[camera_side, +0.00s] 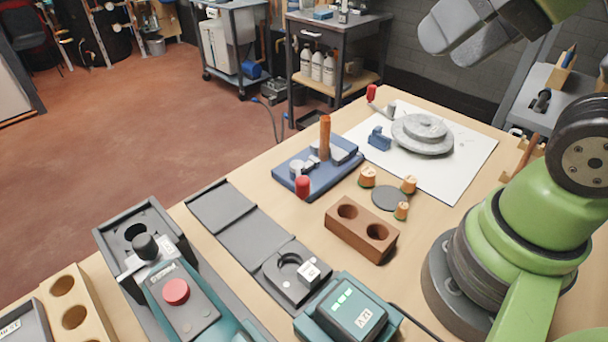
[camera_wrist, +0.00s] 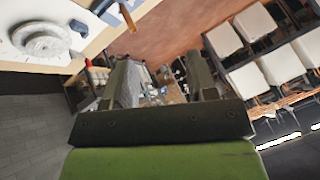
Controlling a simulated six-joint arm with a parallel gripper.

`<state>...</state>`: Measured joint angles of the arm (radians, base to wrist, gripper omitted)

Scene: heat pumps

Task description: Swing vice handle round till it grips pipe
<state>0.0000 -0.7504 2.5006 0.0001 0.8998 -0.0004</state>
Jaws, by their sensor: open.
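The vice (camera_side: 318,178) is a blue base plate with grey jaw parts on the wooden bench in the side view. A copper-coloured pipe (camera_side: 325,137) stands upright at it. The vice handle has a red knob (camera_side: 303,186) at the near edge of the plate. Whether the jaws touch the pipe is too small to tell. My gripper (camera_wrist: 163,88) is open and empty in the wrist view, tilted and high, apart from the vice. Its grey fingers partly show at the top right of the side view. The pipe (camera_wrist: 126,17) also shows at the top of the wrist view.
A grey round flange (camera_side: 422,134) and a small blue block (camera_side: 379,138) sit on a white sheet (camera_side: 462,165) behind the vice. Several brass fittings, a brown two-hole block (camera_side: 361,229), grey trays and a teal device (camera_side: 348,308) stand nearer.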

